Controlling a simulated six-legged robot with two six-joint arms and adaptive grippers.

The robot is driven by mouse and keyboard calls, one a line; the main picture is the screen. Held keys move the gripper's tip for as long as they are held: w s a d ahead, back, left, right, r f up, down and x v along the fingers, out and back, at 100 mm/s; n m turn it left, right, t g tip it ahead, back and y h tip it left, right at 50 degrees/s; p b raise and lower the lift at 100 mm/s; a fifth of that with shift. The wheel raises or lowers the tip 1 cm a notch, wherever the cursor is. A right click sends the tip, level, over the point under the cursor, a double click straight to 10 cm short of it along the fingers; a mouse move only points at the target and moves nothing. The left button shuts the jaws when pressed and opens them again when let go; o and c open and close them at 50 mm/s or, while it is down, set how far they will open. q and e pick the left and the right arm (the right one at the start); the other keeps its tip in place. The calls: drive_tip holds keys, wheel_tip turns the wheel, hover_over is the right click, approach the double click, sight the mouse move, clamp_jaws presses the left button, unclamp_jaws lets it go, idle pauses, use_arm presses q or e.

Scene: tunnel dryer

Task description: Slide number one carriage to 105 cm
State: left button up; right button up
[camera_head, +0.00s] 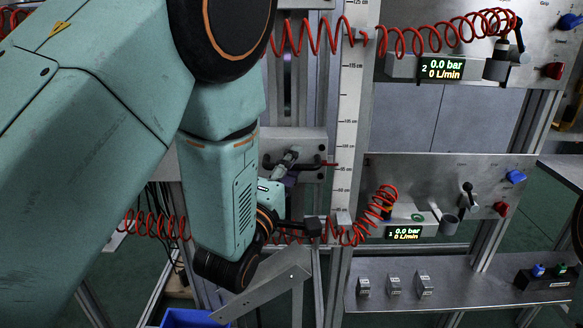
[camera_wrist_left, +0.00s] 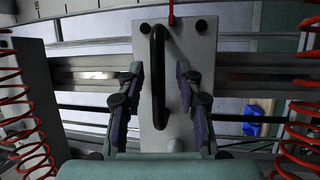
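The carriage is a grey plate (camera_head: 310,137) on a vertical rail left of the centimetre scale (camera_head: 347,110). Its red pointer (camera_head: 330,164) sits near the 95 cm label, below 105 cm; the exact reading is too small to tell. In the left wrist view the carriage plate (camera_wrist_left: 152,40) carries a black bar handle (camera_wrist_left: 158,75). My left gripper (camera_head: 287,170) is at the carriage, partly hidden by my arm. In the left wrist view its fingers (camera_wrist_left: 158,95) stand open on both sides of the handle, with gaps. My right gripper is not in view.
Red coiled hoses (camera_head: 380,200) hang beside the rail. A lower panel with display 1 (camera_head: 405,232) and an upper one with display 2 (camera_head: 442,68) stand right of the scale. Small metal blocks (camera_head: 394,285) sit on a shelf. A blue bin (camera_head: 188,318) is below my arm.

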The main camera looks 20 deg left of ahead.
use_arm(q)
drive_tip(key=shift+s+r, duration=0.15)
drive_tip(key=shift+s, duration=0.1)
drive_tip(key=c, duration=0.4)
drive_tip(key=shift+w, duration=0.15)
clamp_jaws()
